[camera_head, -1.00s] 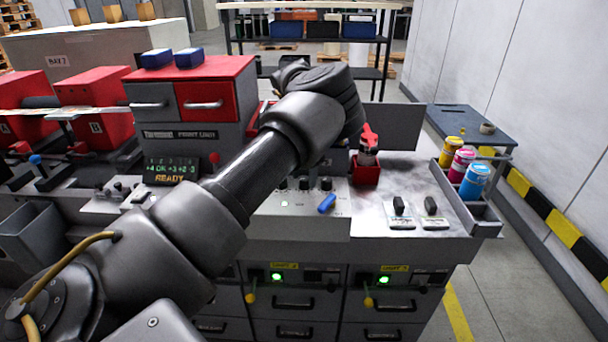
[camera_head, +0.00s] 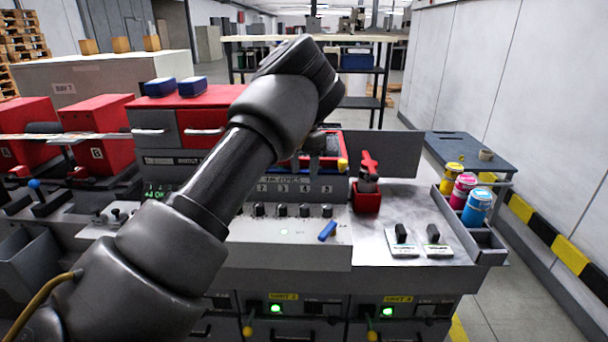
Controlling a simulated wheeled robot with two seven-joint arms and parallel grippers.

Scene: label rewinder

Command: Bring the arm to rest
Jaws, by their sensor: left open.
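My left arm comes in from the lower left and bends at a raised dark joint above the machine. My left gripper (camera_head: 307,160) hangs below that joint, in front of the red-edged tray (camera_head: 331,161) at the back of the console. It is small and partly hidden by my arm, with its dark fingers apart and nothing visible between them. My right gripper is not in view.
A red holder (camera_head: 367,199) with a red-handled item stands right of the gripper. Yellow, pink and blue bottles (camera_head: 476,207) stand in a side rack at the right.

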